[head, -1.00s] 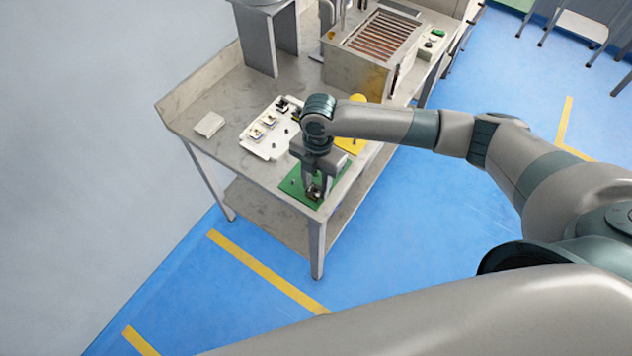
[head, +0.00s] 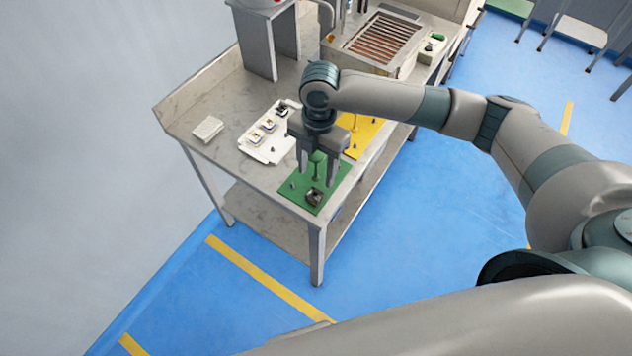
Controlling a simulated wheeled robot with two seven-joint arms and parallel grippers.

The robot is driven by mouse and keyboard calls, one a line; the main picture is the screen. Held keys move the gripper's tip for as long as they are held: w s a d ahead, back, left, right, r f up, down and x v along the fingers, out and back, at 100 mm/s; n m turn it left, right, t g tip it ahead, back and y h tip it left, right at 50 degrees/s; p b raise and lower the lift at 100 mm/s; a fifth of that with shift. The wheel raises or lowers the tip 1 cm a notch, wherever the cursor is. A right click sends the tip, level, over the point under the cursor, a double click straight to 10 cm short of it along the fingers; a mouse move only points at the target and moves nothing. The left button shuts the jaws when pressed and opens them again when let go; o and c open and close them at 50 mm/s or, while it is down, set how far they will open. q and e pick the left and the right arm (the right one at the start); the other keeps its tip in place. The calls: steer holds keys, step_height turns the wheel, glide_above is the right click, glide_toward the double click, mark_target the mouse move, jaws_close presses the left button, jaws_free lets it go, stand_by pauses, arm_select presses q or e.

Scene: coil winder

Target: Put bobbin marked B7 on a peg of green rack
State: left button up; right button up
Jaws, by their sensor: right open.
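The green rack (head: 299,197) lies on the near corner of the bench, with a tall green post and short pegs. A dark bobbin (head: 315,197) sits at the rack's near corner, apparently at a peg; its marking is too small to read. My right gripper (head: 318,179) is open and empty above the rack, fingers pointing down on either side of the green post and just behind the bobbin. It hides part of the rack. My left gripper is out of view.
A white tray (head: 262,152) holding several small bobbins lies behind the green rack. A yellow rack (head: 372,127) is to the right. A small pale block (head: 207,128) lies at left. A slatted machine (head: 383,38) and a grey stand (head: 258,45) stand farther back.

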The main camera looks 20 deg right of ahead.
step_height(320, 180, up, 10)
steer(key=b, duration=0.1)
steer(key=shift+w+d+b, duration=0.3)
steer(key=shift+w+b, duration=0.05)
steer(key=shift+w, duration=0.05)
